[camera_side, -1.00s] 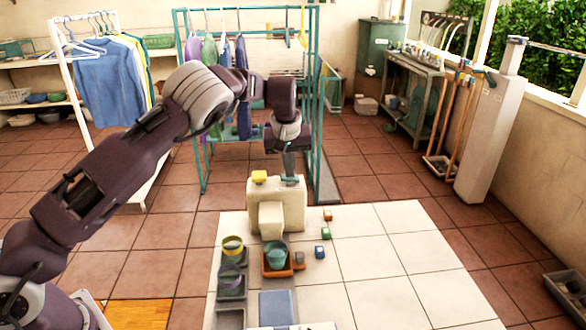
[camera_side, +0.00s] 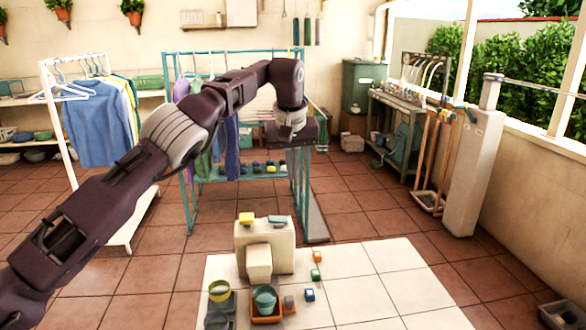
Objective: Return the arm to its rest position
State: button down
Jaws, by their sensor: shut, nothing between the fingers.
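My arm reaches in from the lower left of the side view and bends down at the upper middle. My gripper (camera_side: 297,160) hangs from it, pointing down, shut and empty. It is in the air above and a little right of the cream washbasin block (camera_side: 280,240), clear of it. Its fingertips are small and hard to make out against the rack behind.
A yellow block (camera_side: 246,218) and a teal piece (camera_side: 278,219) lie on the washbasin block. Small blocks and an orange tray (camera_side: 266,318) with a teal cup (camera_side: 265,299) are on the pale tiles. A teal drying rack (camera_side: 187,215) stands behind.

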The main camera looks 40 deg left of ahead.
jog(key=shift+r, duration=0.15)
dwell(0.3)
jog(key=s+a+r+t+h, duration=0.15)
jog(key=s+a+r, duration=0.25)
jog(key=s+r, duration=0.5)
jog(key=s+d+r+m+h, duration=0.15)
jog(key=s+r, duration=0.25)
jog(key=s, duration=0.7)
jog(key=s+d+f+m, duration=0.2)
jog(key=s+f, duration=0.1)
jog(key=s, duration=0.5)
jog(key=s+d+f+m+y, duration=0.1)
jog(key=s+d+f+m, duration=0.1)
jog(key=s, duration=0.6)
jog(key=s+d+f+m+t, duration=0.1)
jog(key=s+d+f+m, duration=0.1)
jog(key=s+f, duration=0.3)
jog(key=s+m, duration=0.1)
jog(key=s, duration=0.2)
jog(key=shift+s+f, duration=0.25)
jog(key=shift+f, duration=0.05)
